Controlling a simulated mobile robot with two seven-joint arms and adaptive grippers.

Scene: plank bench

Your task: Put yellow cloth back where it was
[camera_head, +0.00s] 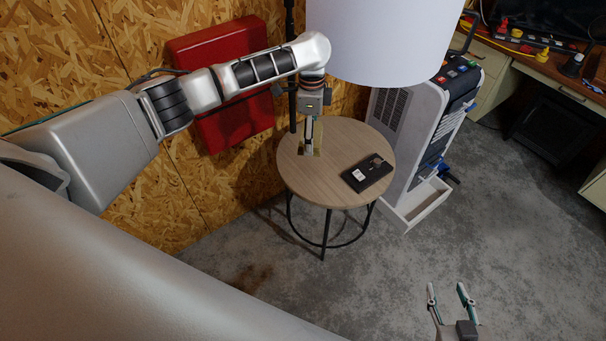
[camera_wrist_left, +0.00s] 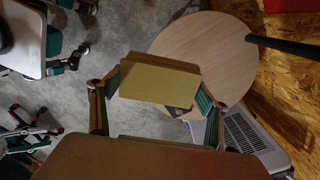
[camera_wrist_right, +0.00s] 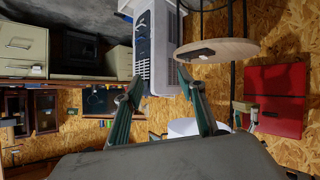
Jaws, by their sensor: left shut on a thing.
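The yellow cloth (camera_wrist_left: 160,84) shows in the left wrist view as a flat folded piece between the two fingers of my left gripper (camera_wrist_left: 158,98), which is shut on it. In the head view, my left gripper (camera_head: 310,150) points down over the left part of the round wooden table (camera_head: 345,137). Only a small yellowish part of the cloth (camera_head: 318,138) shows there; I cannot tell whether it touches the tabletop. My right gripper (camera_head: 447,289) is open and empty, low over the floor; its spread fingers also show in the right wrist view (camera_wrist_right: 160,82).
A black box-like item (camera_head: 367,173) lies on the table's right half. A large white lampshade (camera_head: 383,40) hangs over the table's back. A red case (camera_head: 222,80) stands against the chipboard wall, and a white-grey cabinet (camera_head: 411,135) stands right of the table.

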